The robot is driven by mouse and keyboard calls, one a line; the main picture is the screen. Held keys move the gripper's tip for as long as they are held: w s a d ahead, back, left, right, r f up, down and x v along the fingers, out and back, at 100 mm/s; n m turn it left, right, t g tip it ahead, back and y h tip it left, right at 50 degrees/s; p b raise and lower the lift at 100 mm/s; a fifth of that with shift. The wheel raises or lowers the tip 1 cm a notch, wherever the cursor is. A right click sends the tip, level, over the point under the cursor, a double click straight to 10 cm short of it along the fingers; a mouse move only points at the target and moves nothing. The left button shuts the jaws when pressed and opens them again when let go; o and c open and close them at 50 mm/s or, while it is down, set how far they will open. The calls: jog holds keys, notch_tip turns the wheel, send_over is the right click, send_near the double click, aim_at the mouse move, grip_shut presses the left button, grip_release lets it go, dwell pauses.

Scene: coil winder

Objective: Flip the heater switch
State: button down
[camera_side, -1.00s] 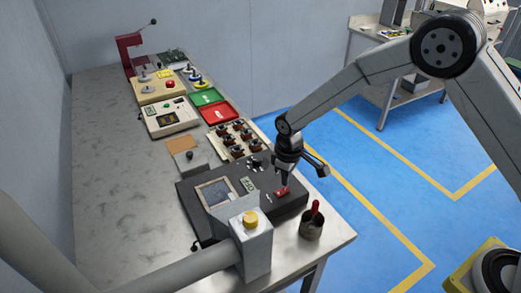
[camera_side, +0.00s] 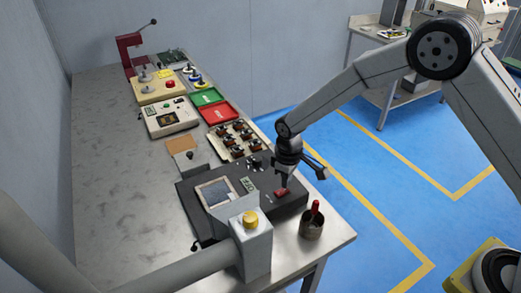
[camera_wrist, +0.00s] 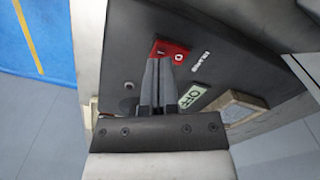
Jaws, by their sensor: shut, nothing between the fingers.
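The red heater switch (camera_side: 281,192) is a rocker on the black top of the winder unit (camera_side: 215,224). In the wrist view the red switch (camera_wrist: 172,49) shows I and O marks, with a white label beside it. My gripper (camera_side: 284,184) is shut and empty, pointing down at the switch. In the wrist view its fingertips (camera_wrist: 159,64) lie right beside the switch and overlap its edge; I cannot tell whether they touch it. A pale green display (camera_wrist: 191,97) near the fingers reads OFF.
A tray of coils (camera_side: 235,139) and red and green bins (camera_side: 220,112) lie behind. The table's left side is bare.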

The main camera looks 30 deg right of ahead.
aim_at(288, 189)
jog(key=shift+f, duration=0.85)
dwell(0.7)
jog(key=shift+r, duration=3.5)
jog(key=shift+s+d+r, duration=0.15)
jog(key=shift+d+r, duration=0.05)
jog(key=shift+d, duration=0.05)
jog(key=s+d+r+m+t, duration=0.1)
jog(key=s+d+r+m, duration=0.1)
jog(key=s+d, duration=0.4)
jog(key=s+d+r+m+t, duration=0.1)
jog(key=s+d+r+m, duration=0.2)
jog(key=s+d, duration=0.4)
jog(key=s+m, duration=0.1)
jog(key=s, duration=0.5)
jog(key=shift+s+r+t, duration=0.2)
jog(key=shift+r+t, duration=0.1)
jog(key=shift+r, duration=0.05)
